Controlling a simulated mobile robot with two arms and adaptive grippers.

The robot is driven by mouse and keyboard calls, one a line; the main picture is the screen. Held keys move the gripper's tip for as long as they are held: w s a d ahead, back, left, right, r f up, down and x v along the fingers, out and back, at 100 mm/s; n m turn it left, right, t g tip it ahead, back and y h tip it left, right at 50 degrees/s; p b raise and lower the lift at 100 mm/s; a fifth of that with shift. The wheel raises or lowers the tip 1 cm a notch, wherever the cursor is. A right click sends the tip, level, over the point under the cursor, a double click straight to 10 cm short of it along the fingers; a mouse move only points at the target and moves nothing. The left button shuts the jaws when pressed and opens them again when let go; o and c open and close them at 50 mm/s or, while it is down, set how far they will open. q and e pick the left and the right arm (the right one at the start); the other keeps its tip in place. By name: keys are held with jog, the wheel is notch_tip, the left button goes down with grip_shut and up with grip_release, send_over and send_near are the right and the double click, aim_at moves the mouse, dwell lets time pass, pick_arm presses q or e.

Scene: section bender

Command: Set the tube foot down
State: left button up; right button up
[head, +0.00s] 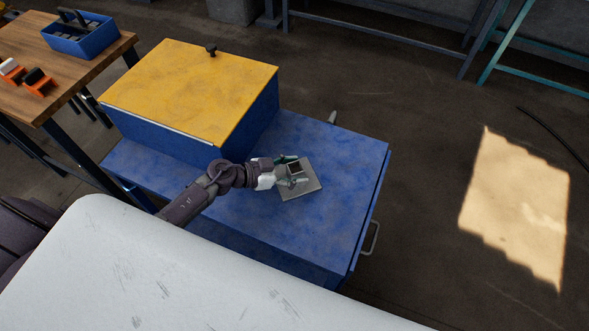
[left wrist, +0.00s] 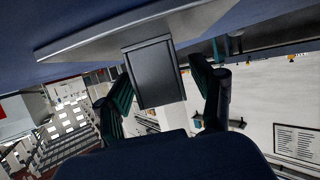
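The tube foot is a grey square plate (head: 312,186) with a short square tube stub standing on it. It appears to lie flat on the blue bench top (head: 335,150). My left gripper (head: 291,172) is at the stub and partly hides it in the head view. In the left wrist view, seen upside down, the plate (left wrist: 90,40) is at the top and the stub (left wrist: 157,75) hangs between the two green-black fingers. A gap shows between the stub and the right-hand finger, so the gripper looks open around the stub. My right gripper is not in view.
A blue box with a yellow lid (head: 195,88) and black knob stands behind and left of the plate. A wooden table (head: 80,75) at the upper left carries a blue bin (head: 78,38) and orange items. The bench top right of the plate is clear.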

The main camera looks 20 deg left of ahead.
pick_arm(q)
jog(key=shift+r, duration=0.1)
jog(key=shift+s+a+r, duration=0.1)
jog(key=shift+r, duration=0.05)
jog(key=p+v, duration=0.1)
jog(key=v, duration=1)
jog(key=shift+s+a+r, duration=0.2)
jog(key=shift+s, duration=0.05)
